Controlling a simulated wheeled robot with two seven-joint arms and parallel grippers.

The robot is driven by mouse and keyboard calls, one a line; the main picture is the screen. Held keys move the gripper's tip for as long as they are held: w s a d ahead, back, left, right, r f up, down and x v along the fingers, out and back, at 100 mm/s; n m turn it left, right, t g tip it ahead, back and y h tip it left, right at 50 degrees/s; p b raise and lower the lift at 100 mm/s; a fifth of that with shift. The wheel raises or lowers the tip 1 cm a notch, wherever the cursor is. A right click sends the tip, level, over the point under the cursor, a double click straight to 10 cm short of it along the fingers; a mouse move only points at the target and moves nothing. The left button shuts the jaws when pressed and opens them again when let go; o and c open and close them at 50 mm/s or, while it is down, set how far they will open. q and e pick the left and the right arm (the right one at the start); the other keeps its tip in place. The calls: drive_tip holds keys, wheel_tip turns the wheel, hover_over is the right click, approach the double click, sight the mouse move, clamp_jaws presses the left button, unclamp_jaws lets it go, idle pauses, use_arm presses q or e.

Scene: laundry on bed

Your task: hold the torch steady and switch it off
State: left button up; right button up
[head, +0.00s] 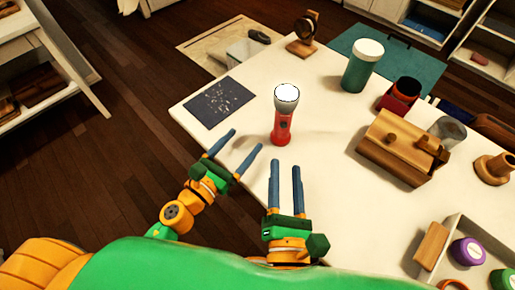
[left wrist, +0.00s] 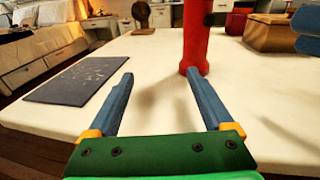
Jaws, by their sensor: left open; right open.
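A red torch (head: 282,122) stands upright on the white table, its pale, bright head (head: 286,93) at the top. The lower part of the torch (left wrist: 195,42) also shows in the left wrist view, with a dark spot on its side that may be the switch. My left gripper (head: 234,141) is open and empty, just to the left of and nearer than the torch. In the left wrist view the torch stands beyond the right fingertip. My right gripper (head: 286,164) is open and empty, nearer than the torch and apart from it.
A dark speckled mat (head: 219,103) lies on the white table (head: 345,215) left of the torch. To the right stand a teal jar (head: 361,70), a red container (head: 399,97) and a wooden box (head: 392,150). A tray with coloured lids (head: 467,251) is at the lower right.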

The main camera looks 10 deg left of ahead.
sight(290, 120)
use_arm(q)
drive_tip(key=d, duration=0.1)
drive_tip(key=d+r+m+h, duration=0.1)
drive_tip(key=d, duration=0.1)
drive_tip(key=s+d+h, duration=0.1)
drive_tip(key=d, duration=0.1)
drive_tip(key=shift+d+r+m+g, duration=0.1)
drive_tip(key=shift+r+m+g, duration=0.05)
drive_tip(key=shift+m+g, duration=0.15)
drive_tip(key=x, duration=1.1)
drive_tip(key=shift+w, duration=0.1)
clamp_jaws()
use_arm(e)
drive_tip(key=shift+c, duration=0.2)
clamp_jaws()
